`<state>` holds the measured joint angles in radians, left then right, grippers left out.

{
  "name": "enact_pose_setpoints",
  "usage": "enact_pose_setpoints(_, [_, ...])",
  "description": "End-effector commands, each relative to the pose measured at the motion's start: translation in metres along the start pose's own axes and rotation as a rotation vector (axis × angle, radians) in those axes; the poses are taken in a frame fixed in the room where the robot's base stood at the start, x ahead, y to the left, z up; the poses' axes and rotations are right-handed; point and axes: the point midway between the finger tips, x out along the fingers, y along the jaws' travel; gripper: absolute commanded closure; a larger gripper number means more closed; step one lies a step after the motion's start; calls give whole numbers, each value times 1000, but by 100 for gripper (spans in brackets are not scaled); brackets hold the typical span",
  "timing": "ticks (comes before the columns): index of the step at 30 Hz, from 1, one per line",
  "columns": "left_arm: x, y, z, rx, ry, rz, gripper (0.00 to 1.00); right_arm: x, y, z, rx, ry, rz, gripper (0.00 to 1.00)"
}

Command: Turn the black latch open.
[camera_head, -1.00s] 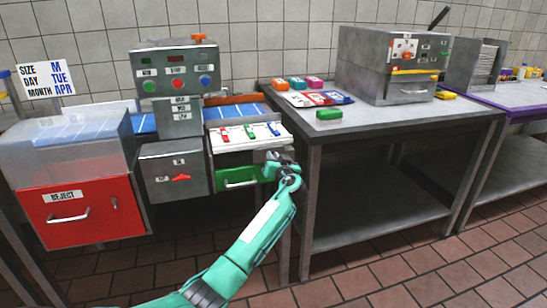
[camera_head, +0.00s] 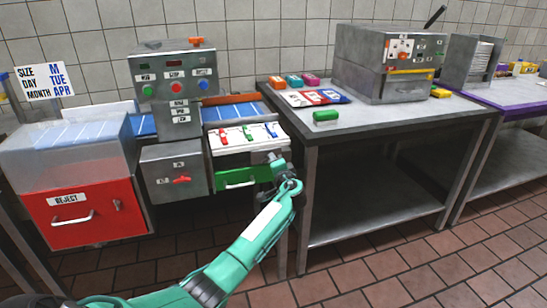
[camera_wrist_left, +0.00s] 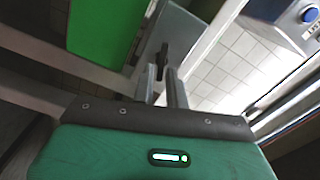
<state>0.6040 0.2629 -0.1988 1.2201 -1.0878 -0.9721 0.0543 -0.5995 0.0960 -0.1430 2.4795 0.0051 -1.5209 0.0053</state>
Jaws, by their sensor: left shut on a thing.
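The black latch (camera_wrist_left: 164,54) shows in the left wrist view as a small dark upright piece at the fingertips, beside the green panel (camera_wrist_left: 105,25). My left gripper (camera_wrist_left: 166,82) is shut on it, with both fingers close together. In the head view my left gripper (camera_head: 274,160) is at the right edge of the white-topped unit (camera_head: 247,137), by the green drawer front (camera_head: 243,178). The latch is hidden behind the gripper there. My right gripper is not in view.
A red reject bin (camera_head: 85,212) and a control box (camera_head: 175,85) stand to the left. A steel table (camera_head: 385,125) stands close on the right, with a green block (camera_head: 326,116) near its front edge. The floor in front is clear.

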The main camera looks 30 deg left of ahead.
Motion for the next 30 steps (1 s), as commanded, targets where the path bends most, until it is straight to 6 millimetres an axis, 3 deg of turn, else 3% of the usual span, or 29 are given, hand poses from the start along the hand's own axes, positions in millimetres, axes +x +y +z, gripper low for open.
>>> enact_pose_setpoints(6, [-1,2,0,162,-1,3,100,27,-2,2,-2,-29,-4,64])
enact_pose_setpoints(13, [-1,5,1,272,-1,3,100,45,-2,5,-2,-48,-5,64])
enact_pose_setpoints(30, [-1,7,2,330,0,3,100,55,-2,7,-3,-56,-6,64])
